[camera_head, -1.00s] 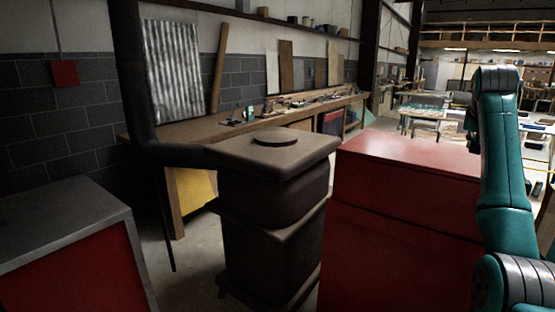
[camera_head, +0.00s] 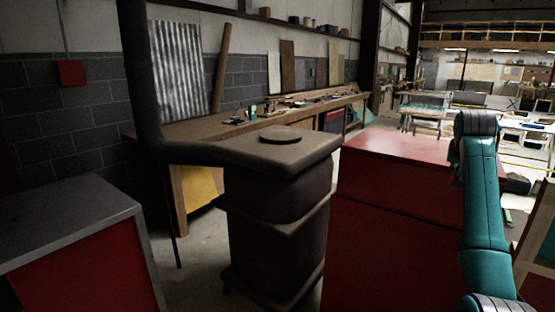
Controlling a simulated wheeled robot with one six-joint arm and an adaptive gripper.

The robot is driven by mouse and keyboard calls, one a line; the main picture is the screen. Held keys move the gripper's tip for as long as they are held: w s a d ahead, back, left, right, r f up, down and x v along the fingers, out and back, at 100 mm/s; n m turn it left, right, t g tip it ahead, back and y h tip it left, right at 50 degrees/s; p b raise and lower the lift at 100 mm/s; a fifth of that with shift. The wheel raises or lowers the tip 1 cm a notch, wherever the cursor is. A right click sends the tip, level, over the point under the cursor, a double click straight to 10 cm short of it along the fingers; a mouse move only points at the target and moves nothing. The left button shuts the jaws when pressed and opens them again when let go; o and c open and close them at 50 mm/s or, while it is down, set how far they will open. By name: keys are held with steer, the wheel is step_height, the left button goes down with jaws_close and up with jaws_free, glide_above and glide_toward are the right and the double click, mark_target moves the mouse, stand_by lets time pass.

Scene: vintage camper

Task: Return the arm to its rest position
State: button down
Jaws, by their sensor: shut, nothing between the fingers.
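My teal arm (camera_head: 482,205) stands at the right side of the head view. Its long link rises from the bottom edge to a grey-banded joint (camera_head: 476,123) at the top. The upper link leans slightly left going up. My gripper does not show, so its place cannot be seen. The arm passes in front of the right end of a red cabinet (camera_head: 400,160); whether it touches the cabinet cannot be told.
A dark stove (camera_head: 275,215) with a flue pipe stands in the middle. A grey-topped red cabinet (camera_head: 70,225) is at lower left. A wooden workbench (camera_head: 190,130) runs along the wall. Tables (camera_head: 430,110) stand in the open hall behind.

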steer(key=s+a+f+n+t, duration=0.1)
steer(key=s+a+f, duration=0.15)
steer(key=f, duration=0.75)
steer(key=s+a+f+y, duration=0.1)
steer(key=a+f, duration=0.3)
steer(key=f, duration=0.7)
steer(key=s+a+f+n+t, duration=0.15)
steer(key=a+f, duration=0.25)
steer(key=f, duration=0.6)
steer(key=s+a+f+n+t+y, duration=0.1)
steer(key=s+a+f, duration=0.4)
steer(key=s+f, duration=0.4)
steer(key=s+a+f, duration=0.6)
steer(key=s+f, duration=0.3)
steer(key=s+a+f+n+t+y, duration=0.1)
steer(key=s+a, duration=0.3)
steer(key=s, duration=0.9)
steer(key=s+a+f+n+t+y, duration=0.1)
steer(key=s+a, duration=0.4)
steer(key=s, duration=0.9)
steer(key=s+a+r+n+t+y, duration=0.1)
steer(key=s+a+r, duration=0.2)
steer(key=s+r, duration=1.3)
steer(key=v, duration=0.4)
steer(key=shift+s+f, duration=0.35)
steer(key=shift+t, duration=0.25)
